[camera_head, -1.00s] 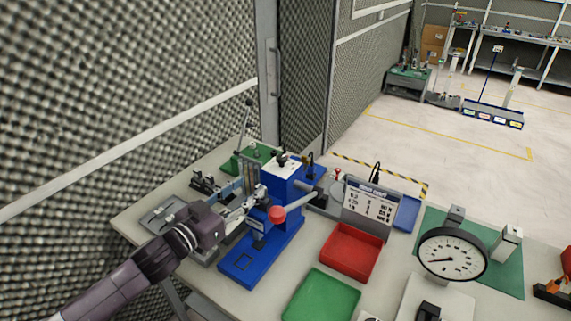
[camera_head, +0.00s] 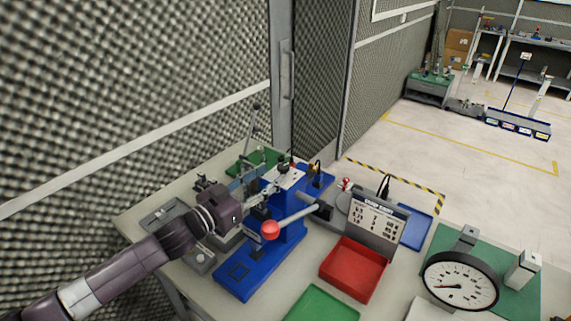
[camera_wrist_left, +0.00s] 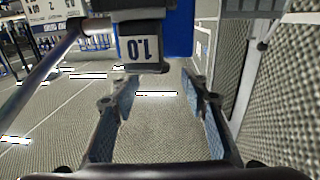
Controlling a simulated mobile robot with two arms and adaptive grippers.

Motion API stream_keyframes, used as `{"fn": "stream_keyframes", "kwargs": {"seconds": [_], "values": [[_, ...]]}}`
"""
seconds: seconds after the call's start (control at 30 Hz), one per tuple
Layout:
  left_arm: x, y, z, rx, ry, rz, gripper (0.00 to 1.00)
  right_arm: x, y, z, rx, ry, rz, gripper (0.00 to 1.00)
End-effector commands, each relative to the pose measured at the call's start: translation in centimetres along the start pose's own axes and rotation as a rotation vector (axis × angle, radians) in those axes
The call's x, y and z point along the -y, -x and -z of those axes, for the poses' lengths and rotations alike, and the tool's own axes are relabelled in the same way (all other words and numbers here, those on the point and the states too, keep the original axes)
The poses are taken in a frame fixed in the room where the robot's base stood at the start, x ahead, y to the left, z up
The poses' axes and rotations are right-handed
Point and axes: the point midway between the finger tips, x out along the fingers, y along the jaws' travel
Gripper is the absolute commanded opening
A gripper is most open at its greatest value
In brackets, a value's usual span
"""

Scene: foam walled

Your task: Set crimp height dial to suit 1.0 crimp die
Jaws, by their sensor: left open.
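The blue crimp press (camera_head: 240,276) stands on the bench, with a pale top plate. A small dark knob (camera_head: 284,168) sits on that plate; I cannot tell for certain that it is the dial, nor read a setting. In the left wrist view, a block marked 1.0 (camera_wrist_left: 142,50) is fixed under the blue press body (camera_wrist_left: 178,38). My left gripper (camera_head: 266,194) is at the press's left side, close to its head. In the left wrist view my left gripper (camera_wrist_left: 156,95) is open and empty, its fingers below the 1.0 block. My right gripper is out of view.
A chart board (camera_head: 376,221) with rows of numbers stands right of the press. The press lever ends in a red ball (camera_head: 270,230) at the front. A red tray (camera_head: 353,268), green tray (camera_head: 322,306) and round gauge (camera_head: 460,281) lie to the right. A foam wall (camera_head: 130,90) rises behind the arm.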

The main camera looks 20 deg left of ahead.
Motion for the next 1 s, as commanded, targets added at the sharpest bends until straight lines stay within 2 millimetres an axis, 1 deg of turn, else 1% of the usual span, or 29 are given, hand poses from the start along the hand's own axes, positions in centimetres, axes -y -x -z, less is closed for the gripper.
{"fn": "stream_keyframes", "kwargs": {"seconds": [0.03, 0.2, 0.27, 0.4, 0.6, 0.8, 1.0], "values": [[0.0, -0.8, 0.5, -0.004, 0.001, 0.0, 0.41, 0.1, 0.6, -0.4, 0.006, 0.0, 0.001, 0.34], [0.0, -3.3, 0.5, -0.003, 0.0, -0.001, 0.41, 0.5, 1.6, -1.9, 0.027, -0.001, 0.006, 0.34], [0.0, -4.0, 0.4, -0.002, 0.001, 0.0, 0.41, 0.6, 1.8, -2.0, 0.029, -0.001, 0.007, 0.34], [0.0, -5.4, 0.3, -0.002, 0.0, 0.0, 0.41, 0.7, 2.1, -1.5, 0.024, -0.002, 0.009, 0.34], [-0.1, -6.0, 0.1, 0.0, 0.0, -0.001, 0.41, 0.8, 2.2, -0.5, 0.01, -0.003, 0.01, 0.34], [-0.1, -6.0, 0.0, 0.0, 0.0, -0.001, 0.41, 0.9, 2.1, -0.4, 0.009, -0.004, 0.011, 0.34], [-0.1, -6.0, 0.0, 0.0, 0.0, -0.001, 0.19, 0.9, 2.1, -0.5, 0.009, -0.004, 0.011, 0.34]]}}
